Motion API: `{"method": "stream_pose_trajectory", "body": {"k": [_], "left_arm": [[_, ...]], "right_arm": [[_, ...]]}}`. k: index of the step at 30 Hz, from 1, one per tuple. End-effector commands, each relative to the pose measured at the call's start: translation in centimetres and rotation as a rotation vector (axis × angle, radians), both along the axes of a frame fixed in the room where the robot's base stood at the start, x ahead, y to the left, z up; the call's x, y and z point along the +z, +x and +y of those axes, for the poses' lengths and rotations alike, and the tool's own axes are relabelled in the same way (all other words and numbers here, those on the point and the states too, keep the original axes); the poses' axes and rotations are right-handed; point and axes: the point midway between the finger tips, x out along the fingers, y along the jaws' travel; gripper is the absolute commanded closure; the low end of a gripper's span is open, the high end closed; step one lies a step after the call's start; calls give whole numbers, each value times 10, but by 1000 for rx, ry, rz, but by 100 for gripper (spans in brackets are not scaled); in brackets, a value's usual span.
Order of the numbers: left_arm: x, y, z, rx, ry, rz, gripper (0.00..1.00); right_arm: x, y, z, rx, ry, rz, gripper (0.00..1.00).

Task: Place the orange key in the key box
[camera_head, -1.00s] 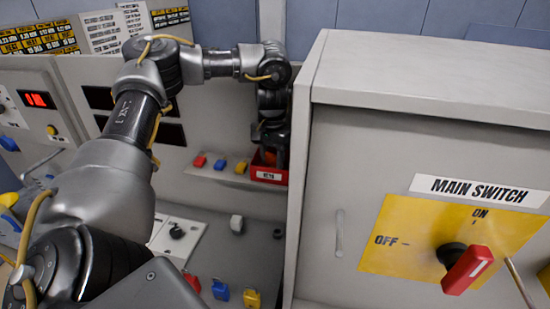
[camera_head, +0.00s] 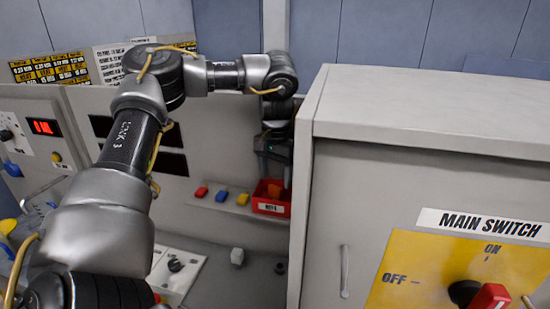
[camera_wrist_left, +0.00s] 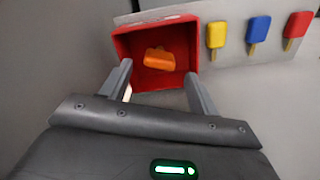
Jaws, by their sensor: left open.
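The orange key (camera_wrist_left: 159,59) lies inside the red key box (camera_wrist_left: 122,46), seen in the left wrist view. In the head view the orange key (camera_head: 275,191) shows within the red key box (camera_head: 271,208), which carries a white label and sits beside the grey cabinet. My left gripper (camera_wrist_left: 160,82) is open and empty, its two fingers apart at the near side of the box. In the head view my left gripper (camera_head: 275,165) is above the box, partly dark against the panel. My right gripper is not in view.
Red (camera_head: 201,191), blue (camera_head: 221,196) and yellow (camera_head: 242,199) keys sit in a row left of the box. The large grey cabinet (camera_head: 420,105) with a red main switch (camera_head: 487,297) stands close on the right. A panel with dark displays is behind my arm.

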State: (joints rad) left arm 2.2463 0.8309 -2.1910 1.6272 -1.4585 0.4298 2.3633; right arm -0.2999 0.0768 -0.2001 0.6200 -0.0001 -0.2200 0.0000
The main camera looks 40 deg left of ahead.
Motion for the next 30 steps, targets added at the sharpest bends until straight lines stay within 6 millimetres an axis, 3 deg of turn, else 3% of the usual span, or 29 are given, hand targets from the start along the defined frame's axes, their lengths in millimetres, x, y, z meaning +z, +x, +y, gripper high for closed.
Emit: {"method": "stream_pose_trajectory", "body": {"k": [6,12,30], "left_arm": [[42,1,0,0,2,-4,39],[63,0,0,0,2,-1,39],[67,0,0,0,0,0,39]], "right_arm": [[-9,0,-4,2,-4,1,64],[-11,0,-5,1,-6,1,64],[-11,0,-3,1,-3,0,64]]}}
